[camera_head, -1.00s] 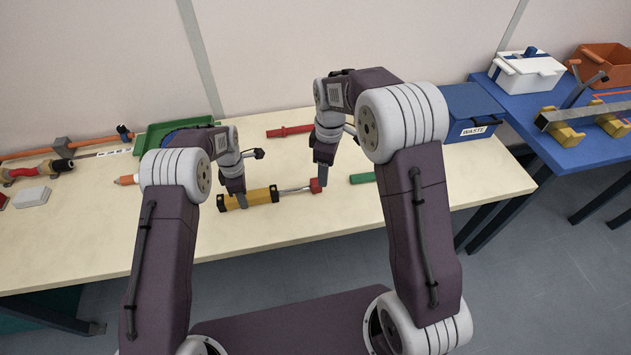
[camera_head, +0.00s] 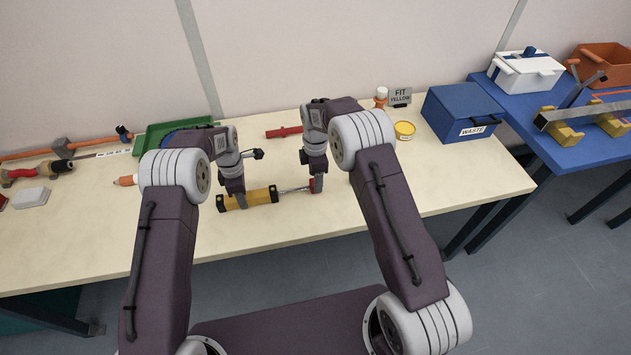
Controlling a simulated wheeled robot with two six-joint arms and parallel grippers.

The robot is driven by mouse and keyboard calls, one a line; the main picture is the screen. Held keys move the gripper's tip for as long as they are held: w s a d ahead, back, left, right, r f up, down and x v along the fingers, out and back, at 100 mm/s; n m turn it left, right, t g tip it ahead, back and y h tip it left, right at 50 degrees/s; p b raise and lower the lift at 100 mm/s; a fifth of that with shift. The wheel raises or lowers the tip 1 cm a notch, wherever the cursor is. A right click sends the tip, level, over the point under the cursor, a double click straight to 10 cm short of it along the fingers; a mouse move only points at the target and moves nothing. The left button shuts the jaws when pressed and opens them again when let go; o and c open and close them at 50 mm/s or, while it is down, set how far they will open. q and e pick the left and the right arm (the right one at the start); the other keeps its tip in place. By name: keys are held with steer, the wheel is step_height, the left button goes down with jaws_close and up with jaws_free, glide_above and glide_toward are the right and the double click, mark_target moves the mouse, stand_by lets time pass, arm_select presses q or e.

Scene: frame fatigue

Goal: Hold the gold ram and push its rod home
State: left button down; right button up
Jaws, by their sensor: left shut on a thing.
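The gold ram (camera_head: 262,196) lies on the pale workbench, with black end bands. My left gripper (camera_head: 239,203) is shut around its body near the left end. The ram's silver rod (camera_head: 293,189) sticks out to the right and ends in a red tip (camera_head: 311,184), mostly hidden by my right gripper. My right gripper (camera_head: 317,189) points down at the outer side of the red tip, close against it. I cannot tell whether its fingers are open or shut.
A red ram (camera_head: 284,132) lies behind. A green tray (camera_head: 160,138) is at the back left. The bench front (camera_head: 290,222) is clear.

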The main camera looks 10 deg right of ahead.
steer(key=shift+f, duration=1.2)
jaws_close()
stand_by(0.5)
